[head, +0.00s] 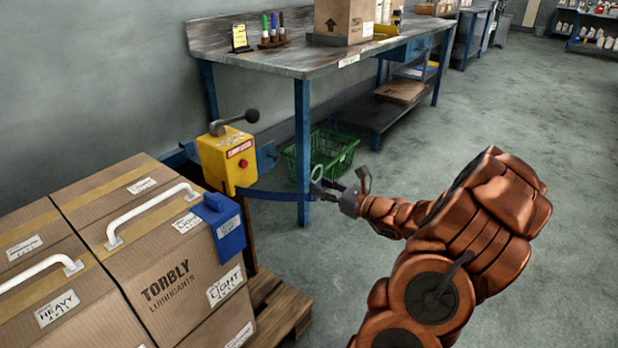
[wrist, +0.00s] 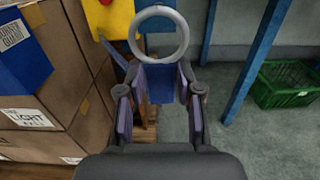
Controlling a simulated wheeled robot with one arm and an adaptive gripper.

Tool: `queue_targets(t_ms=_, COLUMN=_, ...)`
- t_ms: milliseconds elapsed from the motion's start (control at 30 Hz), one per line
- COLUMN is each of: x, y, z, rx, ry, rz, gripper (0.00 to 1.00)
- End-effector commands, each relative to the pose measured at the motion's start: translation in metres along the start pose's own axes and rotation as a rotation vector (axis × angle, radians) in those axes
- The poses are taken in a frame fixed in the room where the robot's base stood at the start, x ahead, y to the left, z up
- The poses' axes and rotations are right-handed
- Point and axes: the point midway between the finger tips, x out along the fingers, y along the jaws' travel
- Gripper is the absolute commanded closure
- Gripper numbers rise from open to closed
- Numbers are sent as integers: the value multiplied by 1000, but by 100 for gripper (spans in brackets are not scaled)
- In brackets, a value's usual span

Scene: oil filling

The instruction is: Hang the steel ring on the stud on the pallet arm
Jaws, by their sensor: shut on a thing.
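The steel ring (wrist: 185,36) is a plain grey hoop, upright beyond my fingertips in the wrist view. It is small in the head view (head: 316,171). My gripper (wrist: 162,78) is shut on a blue piece below the ring, which looks like the ring's holder; the hoop stands clear of the fingers. In the head view my gripper (head: 333,189) is at the free end of the dark blue pallet arm (head: 275,195), which juts right from a yellow box (head: 226,160). I cannot make out the stud, nor whether ring and arm touch.
Cartons (head: 170,260) with white handles stand on a wooden pallet (head: 285,305) at the left. A blue-legged workbench (head: 303,150) stands behind, with a green basket (head: 335,150) under it. The floor at the right is open.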

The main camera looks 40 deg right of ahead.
Motion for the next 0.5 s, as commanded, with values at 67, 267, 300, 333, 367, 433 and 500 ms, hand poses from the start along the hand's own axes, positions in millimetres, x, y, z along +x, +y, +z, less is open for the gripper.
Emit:
queue_targets(t_ms=67, x=-7, y=-1, z=1, rx=1, ry=-1, rz=-2, gripper=100)
queue_targets(t_ms=267, x=-14, y=0, z=3, rx=1, ry=-1, rz=-1, gripper=100)
queue_targets(t_ms=300, x=-14, y=0, z=3, rx=1, ry=-1, rz=0, gripper=100)
queue_targets(t_ms=333, x=-14, y=0, z=4, rx=1, ry=-1, rz=0, gripper=100)
queue_targets(t_ms=367, x=-14, y=0, z=5, rx=0, ry=0, rz=0, gripper=100)
queue_targets(t_ms=433, x=-14, y=0, z=6, rx=0, ry=0, rz=1, gripper=100)
queue_targets(t_ms=500, x=-14, y=0, z=8, rx=0, ry=0, rz=1, gripper=100)
